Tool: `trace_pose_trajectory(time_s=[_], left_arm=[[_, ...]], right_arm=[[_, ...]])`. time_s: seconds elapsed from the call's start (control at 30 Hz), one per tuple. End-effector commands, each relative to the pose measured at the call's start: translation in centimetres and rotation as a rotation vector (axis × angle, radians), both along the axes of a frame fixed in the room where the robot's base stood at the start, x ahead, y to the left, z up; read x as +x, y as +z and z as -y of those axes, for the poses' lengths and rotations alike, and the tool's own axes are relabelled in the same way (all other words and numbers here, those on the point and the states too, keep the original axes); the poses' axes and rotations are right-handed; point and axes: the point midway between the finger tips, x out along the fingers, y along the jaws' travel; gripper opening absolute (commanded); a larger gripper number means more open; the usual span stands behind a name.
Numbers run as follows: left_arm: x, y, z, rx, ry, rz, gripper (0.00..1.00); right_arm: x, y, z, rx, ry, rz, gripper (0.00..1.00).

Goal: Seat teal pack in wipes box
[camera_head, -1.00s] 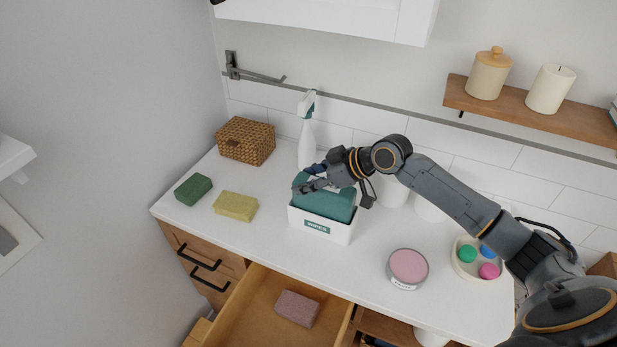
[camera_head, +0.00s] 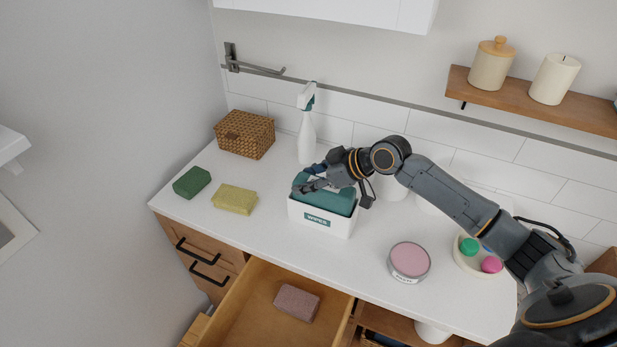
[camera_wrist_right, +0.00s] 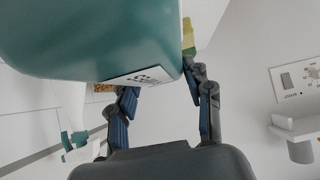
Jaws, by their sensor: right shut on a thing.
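The teal pack (camera_head: 328,201) sits partly inside the white wipes box (camera_head: 341,228), its upper part standing above the rim. The box has a teal "WIPES" label on its front and stands on the counter. My right gripper (camera_head: 310,184) is at the top of the pack and shut on it. In the right wrist view the pack (camera_wrist_right: 95,40) fills the upper left, with a white label by the fingers (camera_wrist_right: 163,88). The pack's lower part is hidden inside the box. My left gripper is not in view.
A white spray bottle (camera_head: 306,140) stands close behind the box. A yellow sponge (camera_head: 235,199), a green sponge (camera_head: 192,182) and a wicker basket (camera_head: 245,134) are left. A pink-topped tin (camera_head: 409,261) is right. An open drawer (camera_head: 257,298) with a pinkish sponge (camera_head: 297,303) lies below.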

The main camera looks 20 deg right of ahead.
Motion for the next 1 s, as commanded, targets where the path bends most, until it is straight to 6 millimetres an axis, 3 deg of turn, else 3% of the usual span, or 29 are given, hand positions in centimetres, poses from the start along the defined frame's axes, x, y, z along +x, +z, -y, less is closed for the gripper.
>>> trace_pose_trajectory(time_s=[0.9, 0.93, 1.0], left_arm=[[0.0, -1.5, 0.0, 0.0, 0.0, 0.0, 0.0], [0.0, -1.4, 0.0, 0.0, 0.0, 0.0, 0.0], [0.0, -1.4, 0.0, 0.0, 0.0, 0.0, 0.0]], right_arm=[[0.0, -2.3, 0.0, 0.0, 0.0, 0.002, 0.0], [0.1, -2.2, 0.0, 0.001, 0.0, 0.003, 0.54], [0.0, -2.2, 0.0, 0.001, 0.0, 0.003, 0.68]])
